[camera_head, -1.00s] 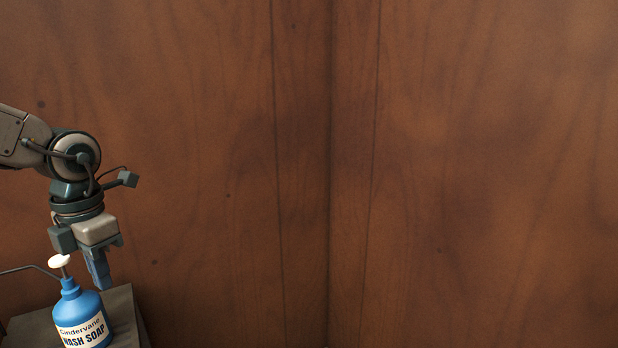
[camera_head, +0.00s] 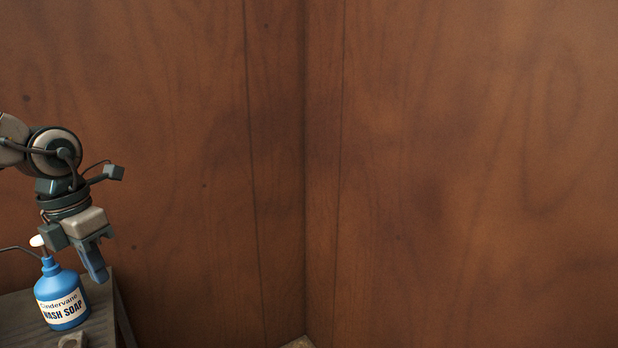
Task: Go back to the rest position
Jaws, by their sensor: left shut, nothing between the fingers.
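My left gripper (camera_head: 98,272) hangs down at the lower left of the head view. Its blue fingers are shut with nothing between them. My right gripper is not in view.
The bottle stands upright on a dark grey stand (camera_head: 103,305) at the lower left. A small grey object (camera_head: 73,341) is cut off at the bottom edge. Brown wood-grain walls (camera_head: 450,170) meet in a corner near the middle.

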